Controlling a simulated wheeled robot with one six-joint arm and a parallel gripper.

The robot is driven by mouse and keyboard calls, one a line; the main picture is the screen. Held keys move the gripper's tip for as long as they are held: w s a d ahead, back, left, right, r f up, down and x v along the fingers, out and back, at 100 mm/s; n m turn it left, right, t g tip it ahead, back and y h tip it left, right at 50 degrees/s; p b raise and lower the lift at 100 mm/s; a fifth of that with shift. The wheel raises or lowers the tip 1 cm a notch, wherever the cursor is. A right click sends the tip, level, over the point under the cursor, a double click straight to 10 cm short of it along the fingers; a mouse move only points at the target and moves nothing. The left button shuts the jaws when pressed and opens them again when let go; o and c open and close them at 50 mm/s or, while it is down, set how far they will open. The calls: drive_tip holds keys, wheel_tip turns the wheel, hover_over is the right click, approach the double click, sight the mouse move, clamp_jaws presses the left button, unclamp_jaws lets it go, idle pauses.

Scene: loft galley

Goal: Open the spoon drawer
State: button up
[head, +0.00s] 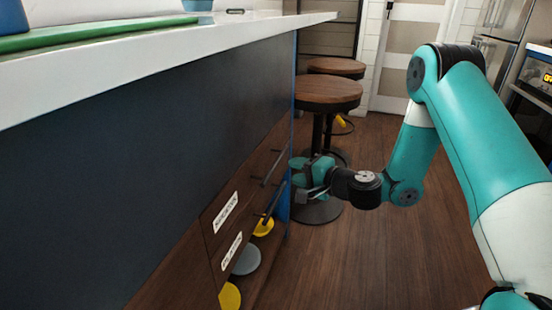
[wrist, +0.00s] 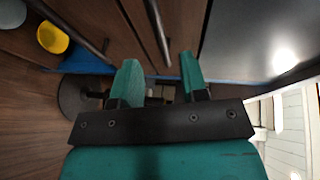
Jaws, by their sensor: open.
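Two wooden drawer fronts are in the island's side in the head view, an upper one (head: 240,185) and a lower one (head: 218,248). Each has a white label, but I cannot read the lettering surely, so I cannot tell which is the spoon drawer. The upper bar handle (head: 271,167) and lower bar handle (head: 272,205) are dark. Both drawers look closed. My gripper (head: 297,174) is open beside the handles. In the wrist view one bar handle (wrist: 157,32) lines up with the gap between my fingers (wrist: 159,62); contact is not visible. Another bar (wrist: 68,27) lies left.
Below the drawers is an open shelf with a grey dish (head: 246,260) and yellow dishes (head: 229,296). The white countertop (head: 150,52) overhangs above. Two round stools (head: 328,92) stand behind my gripper. The wooden floor (head: 350,265) right of the island is clear.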

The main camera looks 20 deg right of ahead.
sight(276, 163)
drive_tip(key=x, duration=0.8)
drive_tip(key=shift+a+f, duration=0.1)
drive_tip(key=shift+c, duration=0.4)
clamp_jaws()
